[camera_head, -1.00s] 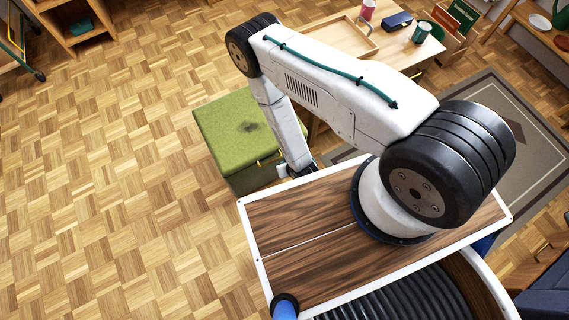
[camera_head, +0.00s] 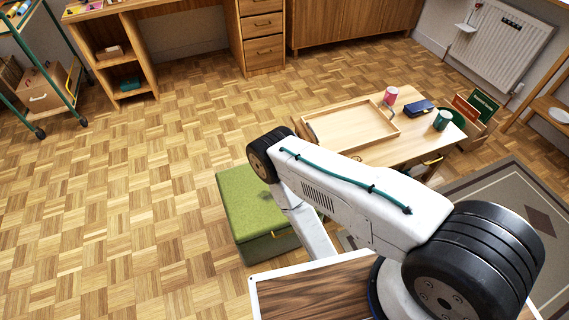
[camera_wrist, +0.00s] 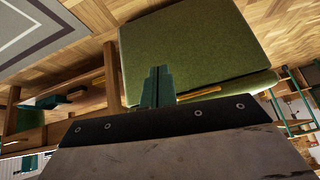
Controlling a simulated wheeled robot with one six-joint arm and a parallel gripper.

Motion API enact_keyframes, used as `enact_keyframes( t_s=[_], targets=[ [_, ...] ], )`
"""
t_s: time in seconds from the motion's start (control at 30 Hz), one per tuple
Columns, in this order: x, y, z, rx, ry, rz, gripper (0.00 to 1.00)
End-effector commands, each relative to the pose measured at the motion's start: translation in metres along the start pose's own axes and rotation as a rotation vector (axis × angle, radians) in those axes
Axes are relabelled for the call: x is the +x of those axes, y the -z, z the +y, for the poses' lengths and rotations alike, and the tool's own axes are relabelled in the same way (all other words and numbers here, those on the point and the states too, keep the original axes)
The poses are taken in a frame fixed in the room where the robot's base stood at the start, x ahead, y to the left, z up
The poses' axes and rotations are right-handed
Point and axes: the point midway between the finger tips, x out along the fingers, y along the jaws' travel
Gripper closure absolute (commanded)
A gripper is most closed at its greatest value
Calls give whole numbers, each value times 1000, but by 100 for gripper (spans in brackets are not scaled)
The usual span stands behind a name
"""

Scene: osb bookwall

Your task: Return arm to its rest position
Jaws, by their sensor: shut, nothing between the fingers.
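My arm shows in the head view, folded over my own base with its elbow at the left. The gripper end is hidden there behind the arm and the base edge. In the wrist view my gripper (camera_wrist: 158,82) is shut and empty. Its dark green fingers lie together in front of the green ottoman (camera_wrist: 190,45); I cannot tell the distance. The green ottoman (camera_head: 250,205) also shows in the head view, just beyond my base and beside my forearm.
A low table (camera_head: 385,150) with a wooden tray (camera_head: 350,128), a pink cup (camera_head: 391,95), a blue case (camera_head: 419,107) and a green cup (camera_head: 442,120) stands right of the ottoman. A green trolley (camera_head: 62,95) is far left. The parquet floor at left is clear.

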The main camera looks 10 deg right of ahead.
Motion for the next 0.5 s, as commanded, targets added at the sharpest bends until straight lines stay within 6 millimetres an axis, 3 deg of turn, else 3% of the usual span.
enact_keyframes(
  t_s=[0.27,0.5],
  targets=[
    [1,3,0,2,-1,1,100],
    [13,34,-4,5,-1,5,100]
  ],
)
